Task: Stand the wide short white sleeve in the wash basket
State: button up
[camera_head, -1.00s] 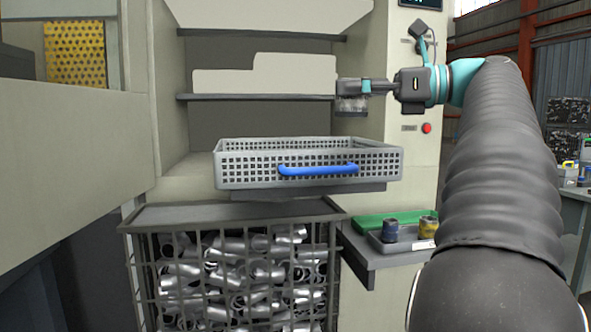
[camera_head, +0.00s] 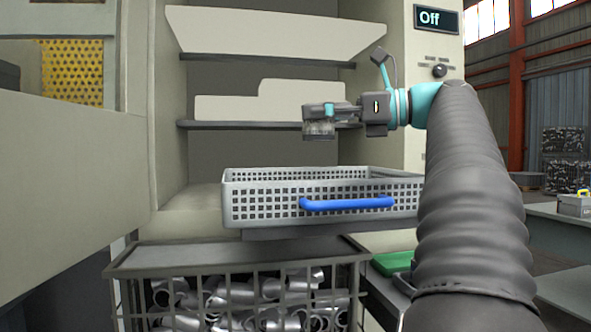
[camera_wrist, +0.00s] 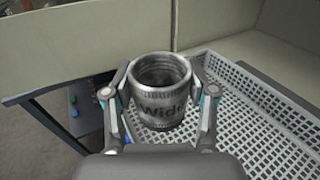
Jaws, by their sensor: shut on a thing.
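My gripper (camera_head: 325,112) is shut on a short, wide sleeve (camera_head: 319,130). The sleeve looks grey and metallic, not clearly white. It hangs upright above the wash basket (camera_head: 255,208), with a visible gap over the rim. In the wrist view the sleeve (camera_wrist: 160,105) sits between both fingers, open end up, with lettering that reads "Wide" on its side. The basket is a grey mesh tray with a blue handle (camera_head: 346,203). In the wrist view the basket mesh (camera_wrist: 262,110) lies below and right of the sleeve, and the visible part of its floor looks empty.
A crate (camera_head: 240,258) full of metal sleeves stands below the basket. Shelves with pale panels (camera_head: 310,101) rise behind. A green tray (camera_head: 392,262) is at the lower right, partly behind my arm. A control panel display (camera_head: 436,19) reads "Off".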

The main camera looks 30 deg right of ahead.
jog(key=w+a+f+b, duration=0.3)
jog(key=w+f, duration=0.1)
jog(key=f, duration=0.3)
jog(key=shift+w, duration=0.15)
jog(key=shift+f, duration=0.65)
jog(key=o, duration=1.5)
jog(key=shift+c, duration=0.2)
jog(key=r+p+v, duration=0.1)
jog(key=p+v, duration=0.1)
jog(key=v, duration=1)
jog(key=shift+r, duration=0.15)
